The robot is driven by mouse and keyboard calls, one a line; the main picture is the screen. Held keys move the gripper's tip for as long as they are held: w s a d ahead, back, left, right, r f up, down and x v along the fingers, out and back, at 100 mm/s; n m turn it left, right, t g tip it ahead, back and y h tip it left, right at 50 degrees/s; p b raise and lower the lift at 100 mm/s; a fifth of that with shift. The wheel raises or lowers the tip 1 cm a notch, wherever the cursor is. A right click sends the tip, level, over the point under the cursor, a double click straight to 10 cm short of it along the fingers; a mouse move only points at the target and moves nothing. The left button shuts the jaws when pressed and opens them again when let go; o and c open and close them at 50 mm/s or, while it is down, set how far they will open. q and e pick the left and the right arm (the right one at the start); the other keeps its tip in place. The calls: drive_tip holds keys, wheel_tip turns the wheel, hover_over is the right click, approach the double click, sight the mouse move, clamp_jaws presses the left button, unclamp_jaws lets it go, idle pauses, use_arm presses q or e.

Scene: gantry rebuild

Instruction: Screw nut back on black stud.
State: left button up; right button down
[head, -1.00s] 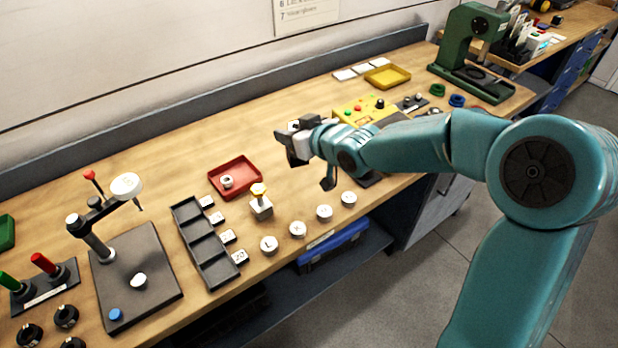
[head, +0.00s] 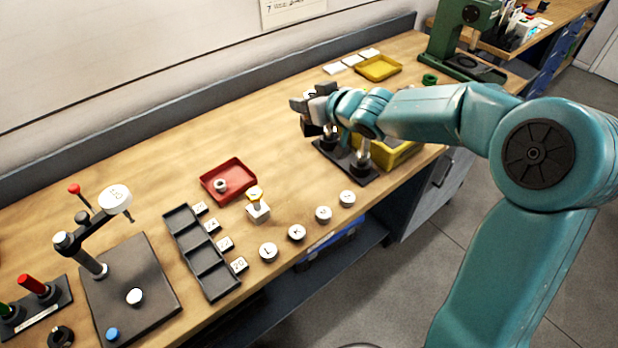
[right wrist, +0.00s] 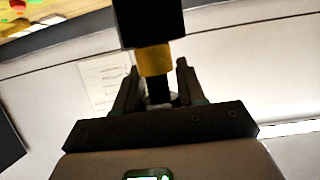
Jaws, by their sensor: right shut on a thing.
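My right gripper (head: 309,114) hangs above the rear part of a black base plate with upright posts (head: 347,162). In the right wrist view its two fingers (right wrist: 157,82) stand either side of a black shaft with a yellow band (right wrist: 153,61) and a wide black end; the gripper is shut on this piece. A small ring-shaped metal part, perhaps a nut (head: 220,186), lies in the red tray (head: 238,177). I cannot tell which post is the black stud; the gripper and arm hide part of the base plate. My left gripper is not in view.
A white block with a yellow top (head: 258,211) stands by the red tray, near several round lettered pieces (head: 297,232). A dark compartment tray (head: 205,258) lies further left. A yellow box (head: 393,155) sits partly behind my arm. The bench behind the red tray is clear.

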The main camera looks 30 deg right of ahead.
drive_tip(key=f, duration=0.1)
drive_tip(key=f+b, duration=0.1)
drive_tip(key=f, duration=0.1)
drive_tip(key=f+b, duration=0.1)
drive_tip(key=shift+s+a+f, duration=0.25)
drive_tip(key=shift+s+f, duration=0.1)
drive_tip(key=shift+s, duration=0.05)
drive_tip(key=f, duration=0.4)
drive_tip(key=f+b, duration=0.1)
drive_tip(key=f, duration=0.9)
drive_tip(key=shift+w+d+f+b, duration=0.1)
drive_tip(key=shift+w+d+b, duration=0.1)
drive_tip(key=shift+w+b, duration=0.15)
drive_tip(key=shift+s+a, duration=0.1)
drive_tip(key=shift+s, duration=0.05)
drive_tip(key=shift+f, duration=0.1)
drive_tip(key=c, duration=0.7)
unclamp_jaws()
drive_tip(key=shift+o, duration=0.2)
